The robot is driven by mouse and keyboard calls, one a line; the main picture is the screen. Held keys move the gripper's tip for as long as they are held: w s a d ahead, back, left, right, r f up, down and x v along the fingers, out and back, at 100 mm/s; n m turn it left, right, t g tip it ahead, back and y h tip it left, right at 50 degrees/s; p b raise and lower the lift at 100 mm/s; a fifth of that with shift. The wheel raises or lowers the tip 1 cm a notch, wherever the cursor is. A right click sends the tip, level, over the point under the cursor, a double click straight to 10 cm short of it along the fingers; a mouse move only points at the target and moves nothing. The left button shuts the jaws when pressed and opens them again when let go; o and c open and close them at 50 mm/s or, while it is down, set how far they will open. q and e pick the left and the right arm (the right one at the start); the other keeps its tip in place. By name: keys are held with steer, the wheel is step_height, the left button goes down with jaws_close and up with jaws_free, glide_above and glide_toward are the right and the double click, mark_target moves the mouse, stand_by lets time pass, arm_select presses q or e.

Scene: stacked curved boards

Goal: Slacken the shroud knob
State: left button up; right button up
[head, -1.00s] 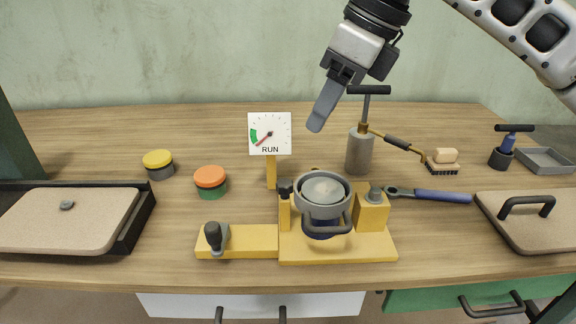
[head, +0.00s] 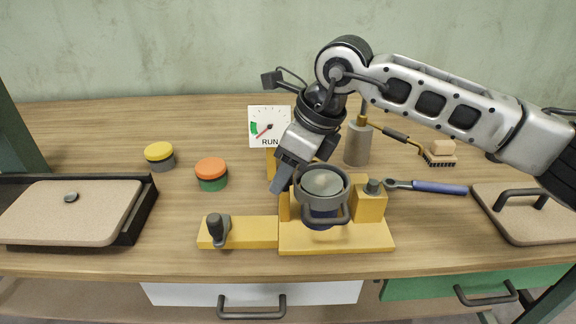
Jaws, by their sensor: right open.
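A yellow fixture (head: 350,243) stands on the bench and holds a grey ring-shaped shroud (head: 338,193) with a looped handle around a pale round top. A small grey knob (head: 373,186) sits on the yellow block at the fixture's right. A dark knob (head: 214,227) stands on the yellow arm at the left. I cannot tell which knob is the shroud knob. My right gripper (head: 279,180) is open and points down at the yellow post left of the shroud. It hides the post's top, and its fingers overlap in this view. My left gripper is out of view.
A gauge reading RUN (head: 268,125) stands just behind my right gripper. Two jars, one yellow-lidded (head: 158,151) and one orange-lidded (head: 211,170), stand left. The bench between the jars and the left tray is clear.

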steer(key=c, duration=1)
steer(key=n+g+b, duration=0.1)
steer(key=n, duration=0.2)
steer(key=shift+w+y, duration=0.1)
steer(key=shift+y, duration=0.2)
steer(key=shift+w+n+g, duration=0.1)
steer(key=shift+n+g, duration=0.8)
steer(key=shift+n, duration=1.3)
steer(key=o, duration=1)
